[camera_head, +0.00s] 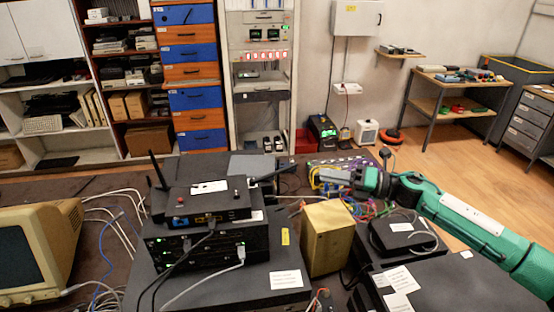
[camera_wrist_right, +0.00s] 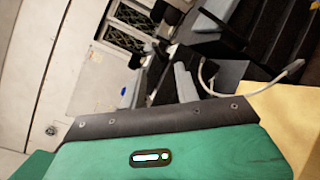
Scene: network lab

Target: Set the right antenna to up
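The black router (camera_head: 207,200) sits on top of a stack of dark network boxes. Its left antenna (camera_head: 158,172) stands up, leaning a little left. Its right antenna (camera_head: 274,174) is folded down, pointing out to the right and only slightly upward. My right gripper (camera_head: 322,179) is to the right of that antenna's tip, pointing left toward it, with a small apparent gap. In the right wrist view, the fingers of this gripper (camera_wrist_right: 158,82) look spread apart with nothing clearly held between them. My left gripper is not in view.
A gold box (camera_head: 327,238) stands right of the stack, below my right gripper. Loose coloured cables (camera_head: 345,172) lie behind it. A black box (camera_head: 403,236) with a cable is under my right arm. An old beige monitor (camera_head: 38,252) stands at the left.

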